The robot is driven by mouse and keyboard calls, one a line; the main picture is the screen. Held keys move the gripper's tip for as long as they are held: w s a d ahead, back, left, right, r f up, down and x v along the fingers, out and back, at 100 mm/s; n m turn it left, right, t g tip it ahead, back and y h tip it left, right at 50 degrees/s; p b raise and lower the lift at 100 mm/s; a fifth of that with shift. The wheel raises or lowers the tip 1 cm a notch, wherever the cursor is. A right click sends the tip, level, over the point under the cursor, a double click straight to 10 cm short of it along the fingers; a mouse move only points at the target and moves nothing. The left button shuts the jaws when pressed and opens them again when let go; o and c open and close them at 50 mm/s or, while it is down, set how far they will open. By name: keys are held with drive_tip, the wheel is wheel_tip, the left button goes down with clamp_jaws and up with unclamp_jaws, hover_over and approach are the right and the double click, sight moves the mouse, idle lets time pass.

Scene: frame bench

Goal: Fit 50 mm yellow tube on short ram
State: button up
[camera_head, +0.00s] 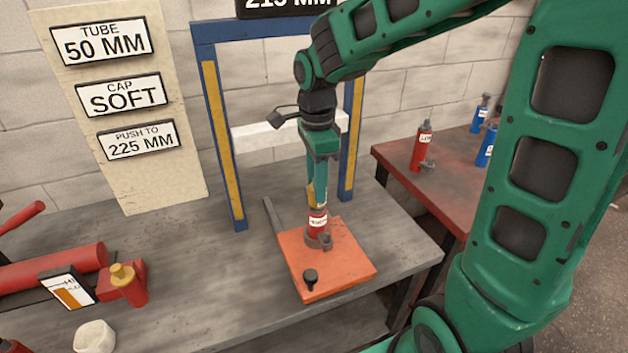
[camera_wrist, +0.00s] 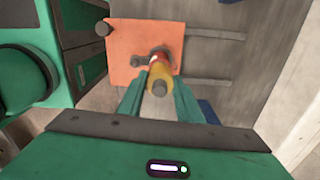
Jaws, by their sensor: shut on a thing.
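The short ram (camera_head: 318,222) is red with a white label and a grey collar at its foot. My gripper (camera_head: 318,186) points down over the ram, shut on the yellow tube (camera_head: 311,194). In the wrist view the yellow tube (camera_wrist: 160,72) sits between my green fingers, with a grey round end towards the camera. The tube lines up with the ram's top. I cannot tell whether it is seated on it; my fingers partly hide it.
A black knob (camera_head: 310,277) is on the plate's front corner. A red pump (camera_head: 60,268) and a white cup (camera_head: 94,336) are at left. Red and blue cylinders stand on the right bench (camera_head: 455,165).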

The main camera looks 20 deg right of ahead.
drive_tip(key=shift+f, duration=0.55)
drive_tip(key=o, duration=1.3)
wheel_tip(320, 180, up, 11)
drive_tip(key=shift+w+f, duration=0.1)
drive_tip(key=s+d+f+n, duration=0.4)
drive_tip(key=s+d+n, duration=0.2)
drive_tip(key=s, duration=0.5)
drive_tip(key=s+d+f+n, duration=0.4)
drive_tip(key=s+d+n, duration=0.2)
drive_tip(key=s+d, duration=0.5)
drive_tip(key=shift+s+d+f, duration=0.15)
drive_tip(key=shift+s, duration=0.2)
drive_tip(key=shift+s+f+n, duration=0.2)
drive_tip(key=shift+s+n, duration=0.1)
drive_tip(key=shift+s, duration=0.1)
drive_tip(key=shift+c, duration=0.4)
